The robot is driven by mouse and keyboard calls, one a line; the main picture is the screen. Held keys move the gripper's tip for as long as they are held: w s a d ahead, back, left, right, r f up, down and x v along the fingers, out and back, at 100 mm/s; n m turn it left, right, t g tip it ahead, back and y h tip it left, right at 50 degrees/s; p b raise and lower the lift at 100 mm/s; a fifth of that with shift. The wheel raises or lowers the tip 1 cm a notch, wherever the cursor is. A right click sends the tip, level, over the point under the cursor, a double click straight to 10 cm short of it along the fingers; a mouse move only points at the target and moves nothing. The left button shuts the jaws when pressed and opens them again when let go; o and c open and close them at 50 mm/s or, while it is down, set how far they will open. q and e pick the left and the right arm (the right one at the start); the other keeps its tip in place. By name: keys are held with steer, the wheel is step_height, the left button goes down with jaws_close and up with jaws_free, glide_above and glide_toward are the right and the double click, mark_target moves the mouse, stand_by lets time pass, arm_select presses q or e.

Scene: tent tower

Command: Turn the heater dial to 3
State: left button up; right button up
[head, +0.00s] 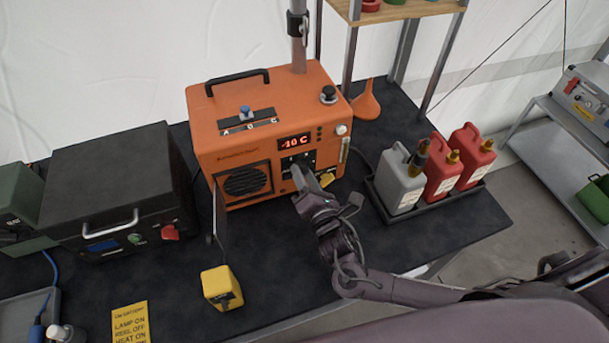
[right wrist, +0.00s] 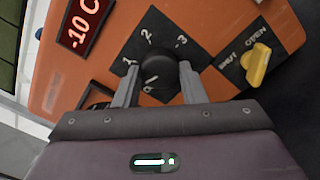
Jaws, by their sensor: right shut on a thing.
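The orange heater (head: 232,137) stands on the dark table and its red display reads -10 C. Its black dial (right wrist: 158,72) sits on a black plate with the marks 0, 1, 2 and 3 around it in the right wrist view. My right gripper (head: 300,174) reaches the heater's front below the display. In the right wrist view my right gripper (right wrist: 159,80) is shut on the dial, one finger on each side. I cannot tell which mark the dial points at. The gripper hides part of the dial in the head view. My left gripper is not in view.
A yellow valve handle (right wrist: 258,64) marked SHUT and OPEN sits right of the dial. A tray (head: 413,211) with one grey can and two red cans is to the right. A black case (head: 112,180) stands left. A yellow block (head: 221,288) lies in front.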

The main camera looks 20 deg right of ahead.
steer(key=shift+a+f+m+h+b, duration=0.1)
steer(key=shift+m+h+b, duration=0.25)
steer(key=shift+m, duration=7.8)
steer(key=shift+m+h+b, duration=0.25)
steer(key=shift+m+b, duration=0.1)
steer(key=shift+m, duration=7.8)
steer(key=o, duration=1)
